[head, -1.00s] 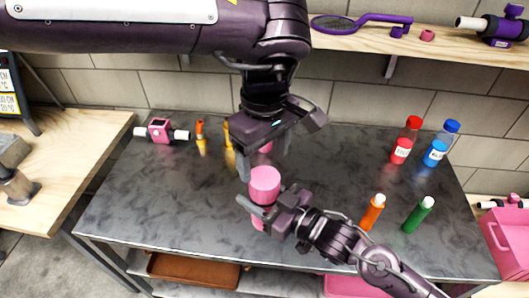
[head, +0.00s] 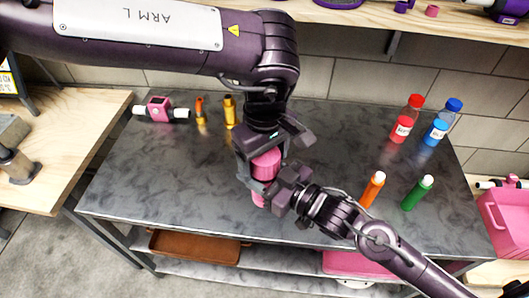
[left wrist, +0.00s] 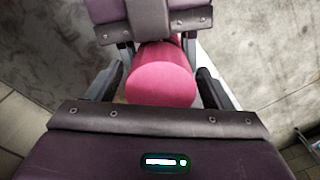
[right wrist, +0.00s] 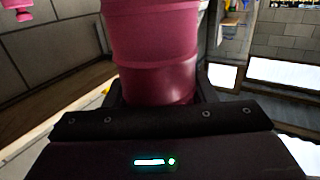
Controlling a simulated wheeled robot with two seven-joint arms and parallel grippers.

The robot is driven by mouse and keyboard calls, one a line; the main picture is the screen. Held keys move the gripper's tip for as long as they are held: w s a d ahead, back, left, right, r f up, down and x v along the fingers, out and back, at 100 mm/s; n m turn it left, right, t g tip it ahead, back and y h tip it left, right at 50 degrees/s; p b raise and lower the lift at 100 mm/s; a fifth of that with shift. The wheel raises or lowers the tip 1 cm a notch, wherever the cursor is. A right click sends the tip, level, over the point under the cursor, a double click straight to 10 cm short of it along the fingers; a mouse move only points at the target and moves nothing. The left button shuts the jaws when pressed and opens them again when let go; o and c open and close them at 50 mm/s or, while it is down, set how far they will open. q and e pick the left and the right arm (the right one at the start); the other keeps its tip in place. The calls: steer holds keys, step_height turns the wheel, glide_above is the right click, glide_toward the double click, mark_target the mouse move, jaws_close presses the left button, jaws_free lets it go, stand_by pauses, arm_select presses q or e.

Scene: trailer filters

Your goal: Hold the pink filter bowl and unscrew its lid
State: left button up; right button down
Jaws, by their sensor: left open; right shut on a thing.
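The pink filter bowl (head: 258,199) stands near the front middle of the grey table in the head view. My right gripper (head: 272,194) is shut on its side. In the right wrist view the pink bowl (right wrist: 155,80) fills the space between the fingers. Its pink lid (head: 266,163) is on top. My left gripper (head: 264,170) is at the lid from above, open, with a finger on either side. In the left wrist view the round lid (left wrist: 158,75) lies between the fingers, with small gaps visible beside it. The lid's thread is hidden.
Red (head: 406,120) and blue (head: 441,123) bottles stand back right. Orange (head: 373,188) and green (head: 417,193) bottles stand front right. The table's left front is clear.

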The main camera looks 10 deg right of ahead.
arm_select(q)
steer(key=shift+c, duration=0.3)
steer(key=c, duration=0.9)
steer(key=n, duration=0.9)
steer(key=shift+r+n, duration=0.1)
steer(key=shift+n, duration=0.2)
steer(key=shift+d, duration=0.1)
steer(key=o, duration=1.1)
steer(key=shift+c, duration=0.2)
